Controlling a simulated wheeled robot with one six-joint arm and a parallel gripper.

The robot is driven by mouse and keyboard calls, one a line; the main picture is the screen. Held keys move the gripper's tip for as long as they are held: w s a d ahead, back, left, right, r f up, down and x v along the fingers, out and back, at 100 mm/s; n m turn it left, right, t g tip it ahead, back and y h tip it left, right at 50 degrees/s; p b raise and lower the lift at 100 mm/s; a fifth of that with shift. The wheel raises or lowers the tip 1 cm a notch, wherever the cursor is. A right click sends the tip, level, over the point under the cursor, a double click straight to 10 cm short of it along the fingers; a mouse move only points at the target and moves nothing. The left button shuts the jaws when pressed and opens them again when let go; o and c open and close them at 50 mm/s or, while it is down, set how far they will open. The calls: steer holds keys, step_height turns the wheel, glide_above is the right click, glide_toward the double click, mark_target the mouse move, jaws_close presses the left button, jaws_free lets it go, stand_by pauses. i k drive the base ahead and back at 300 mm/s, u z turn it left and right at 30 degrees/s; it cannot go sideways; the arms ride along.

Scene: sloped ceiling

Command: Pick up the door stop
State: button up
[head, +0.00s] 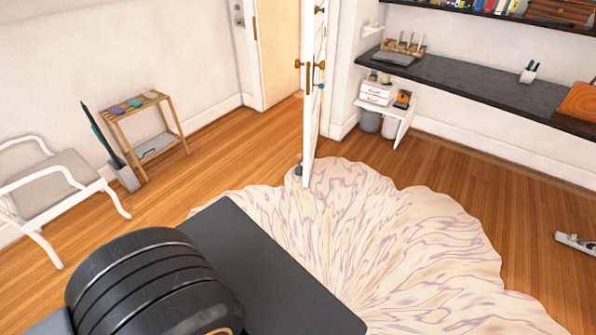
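A small dark grey object that looks like the door stop (298,170) sits on the floor at the bottom of the open white door (314,90), by the rug's far edge. It is tiny in the head view, and I cannot tell whether it touches the door. My gripper is not in view. Only black and dark grey parts of my own body show at the lower left and bottom.
A pale scalloped rug (400,235) covers the middle floor. A white armchair (55,180), an umbrella holder (124,178) and a wooden rack (150,135) stand left. A long dark desk (470,85) runs along the right wall. Wood floor between rack and door is clear.

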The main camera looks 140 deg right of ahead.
mark_target(299, 169)
steer(key=z, duration=4.7)
steer(key=k, duration=0.6)
steer(key=u, duration=0.8)
steer(key=i, duration=1.5)
steer(key=u, duration=0.5)
steer(key=i, duration=1.7)
steer(key=z, duration=0.7)
steer(key=i, duration=0.9)
steer(key=z, duration=1.55)
steer(key=i, duration=0.8)
steer(key=z, duration=0.4)
